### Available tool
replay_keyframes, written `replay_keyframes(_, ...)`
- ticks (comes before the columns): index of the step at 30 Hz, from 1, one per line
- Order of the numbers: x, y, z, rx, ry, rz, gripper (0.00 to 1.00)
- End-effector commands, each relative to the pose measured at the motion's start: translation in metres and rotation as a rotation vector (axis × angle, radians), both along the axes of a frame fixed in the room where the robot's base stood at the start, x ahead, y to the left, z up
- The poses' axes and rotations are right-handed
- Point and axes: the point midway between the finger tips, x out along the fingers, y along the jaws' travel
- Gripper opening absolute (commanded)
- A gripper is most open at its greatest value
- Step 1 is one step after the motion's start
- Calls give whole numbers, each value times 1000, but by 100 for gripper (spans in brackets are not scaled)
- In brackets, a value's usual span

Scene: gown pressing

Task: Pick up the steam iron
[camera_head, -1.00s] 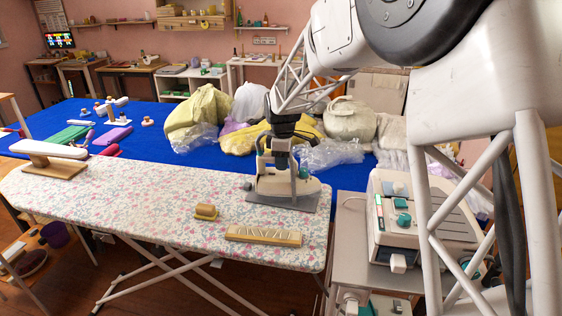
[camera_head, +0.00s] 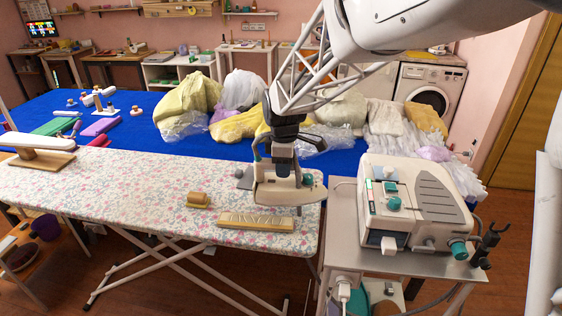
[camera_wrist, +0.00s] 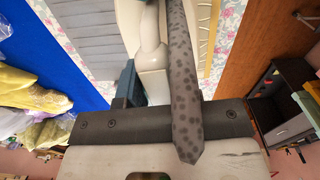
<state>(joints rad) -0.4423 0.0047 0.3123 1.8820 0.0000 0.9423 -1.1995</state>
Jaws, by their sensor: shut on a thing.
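The steam iron (camera_head: 290,192) has a cream body with a dark sole edge and teal parts. In the head view it is level, above the front right of the floral ironing board (camera_head: 150,185), apparently clear of its surface. My gripper (camera_head: 284,170) points down and is shut on the iron from above; the fingers partly hide the handle. The grey iron rest (camera_head: 243,179) lies bare behind and left of the iron. In the wrist view, the iron's cream body (camera_wrist: 150,55) shows beyond the jaws, beside a grey speckled strip (camera_wrist: 186,90).
A wooden block with a zigzag top (camera_head: 256,222) and a small tan block (camera_head: 198,200) lie on the board near the iron. A steam station (camera_head: 415,200) stands on a metal cart to the right.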

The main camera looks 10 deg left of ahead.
Motion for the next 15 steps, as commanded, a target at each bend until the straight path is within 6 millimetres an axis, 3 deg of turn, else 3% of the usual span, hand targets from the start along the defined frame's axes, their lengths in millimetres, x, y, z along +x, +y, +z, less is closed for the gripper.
replay_keyframes(15, -11, -5, 2, 0, -1, 0, 0)
